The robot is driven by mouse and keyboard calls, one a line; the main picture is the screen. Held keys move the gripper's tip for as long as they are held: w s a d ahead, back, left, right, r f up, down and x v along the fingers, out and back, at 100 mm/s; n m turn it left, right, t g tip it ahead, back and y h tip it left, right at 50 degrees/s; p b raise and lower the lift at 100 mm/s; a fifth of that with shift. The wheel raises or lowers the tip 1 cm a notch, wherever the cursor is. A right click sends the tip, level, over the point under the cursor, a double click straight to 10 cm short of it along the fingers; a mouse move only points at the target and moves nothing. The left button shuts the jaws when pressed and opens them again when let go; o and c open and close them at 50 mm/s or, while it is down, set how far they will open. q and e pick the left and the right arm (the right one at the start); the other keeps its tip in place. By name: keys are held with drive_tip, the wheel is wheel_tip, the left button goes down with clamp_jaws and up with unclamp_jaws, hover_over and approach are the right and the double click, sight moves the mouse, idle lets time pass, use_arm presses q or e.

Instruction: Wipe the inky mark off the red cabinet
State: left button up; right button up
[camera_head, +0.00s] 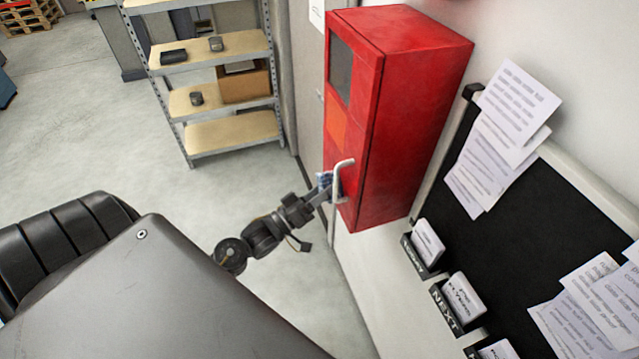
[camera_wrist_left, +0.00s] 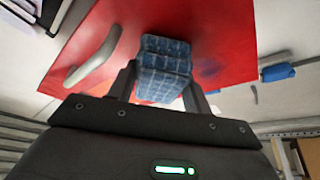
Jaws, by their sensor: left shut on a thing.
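The red cabinet (camera_head: 405,125) hangs on the wall in the head view, with a pale handle (camera_head: 341,176) low on its front. My left gripper (camera_head: 323,192) is at the lower front of the cabinet, by the handle. In the left wrist view it is shut on a blue checked cloth or pad (camera_wrist_left: 163,70). The pad is against or very close to the red front; contact is unclear. A faint dark smudge (camera_wrist_left: 208,66) shows on the red face just right of the pad. The pad hides the red behind it. My right gripper is not in view.
A black notice board (camera_head: 530,220) with papers and several labelled holders is on the wall right of the cabinet. Metal shelving (camera_head: 232,133) with a cardboard box stands behind on the left. The floor between is clear.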

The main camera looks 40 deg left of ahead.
use_arm(q)
drive_tip(key=shift+s+d, duration=0.25)
drive_tip(key=shift+d, duration=0.2)
drive_tip(key=shift+a, duration=0.1)
drive_tip(key=shift+s+a, duration=0.55)
drive_tip(key=shift+s, duration=0.25)
drive_tip(key=shift+s+a, duration=0.55)
drive_tip(key=shift+s, duration=0.2)
drive_tip(key=shift+s+a, duration=0.55)
drive_tip(key=shift+s, duration=0.25)
drive_tip(key=shift+s+a, duration=0.45)
drive_tip(key=shift+s, duration=0.2)
drive_tip(key=shift+s+a, duration=0.45)
drive_tip(key=shift+s, duration=0.2)
drive_tip(key=shift+w, duration=0.1)
